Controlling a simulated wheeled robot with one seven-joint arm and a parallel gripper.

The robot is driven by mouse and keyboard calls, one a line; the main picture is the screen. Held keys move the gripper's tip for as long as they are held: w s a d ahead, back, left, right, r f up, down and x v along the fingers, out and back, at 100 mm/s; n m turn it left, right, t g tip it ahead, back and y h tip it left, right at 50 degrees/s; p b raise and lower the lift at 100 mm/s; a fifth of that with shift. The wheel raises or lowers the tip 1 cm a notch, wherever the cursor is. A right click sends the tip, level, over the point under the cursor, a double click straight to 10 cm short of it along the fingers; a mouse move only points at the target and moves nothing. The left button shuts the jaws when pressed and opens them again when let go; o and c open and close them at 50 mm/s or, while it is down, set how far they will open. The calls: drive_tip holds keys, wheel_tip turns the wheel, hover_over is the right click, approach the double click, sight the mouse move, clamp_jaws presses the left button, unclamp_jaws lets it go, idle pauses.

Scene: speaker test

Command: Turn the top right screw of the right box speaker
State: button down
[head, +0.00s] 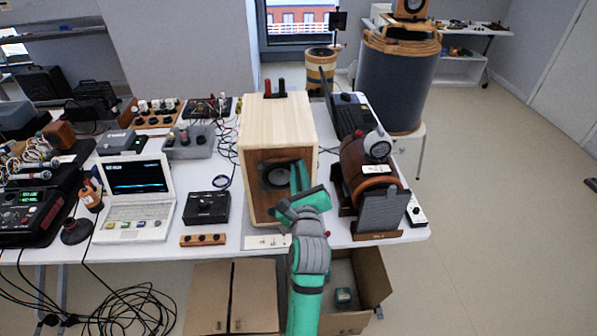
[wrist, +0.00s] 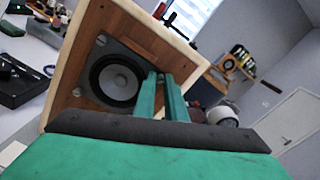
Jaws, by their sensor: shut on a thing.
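The box speaker (head: 281,135) is a pale wooden box with a brown front, standing on the table in the middle of the head view. Its round dark driver (wrist: 115,82) sits in a square grey frame. One frame screw (wrist: 101,40) shows clear at the upper left in the tilted wrist view. My gripper (wrist: 161,76) has its two green fingers close together at the frame's right corner in the wrist view. They are shut on a small screw there, which is mostly hidden between the tips. In the head view my gripper (head: 299,178) reaches to the driver's right side.
A laptop (head: 137,195) and a small black box (head: 207,207) are to the left.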

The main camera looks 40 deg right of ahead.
drive_tip(key=c, duration=1.8)
unclamp_jaws()
drive_tip(key=v, duration=1)
drive_tip(key=shift+s, duration=0.35)
drive_tip(key=shift+a, duration=0.15)
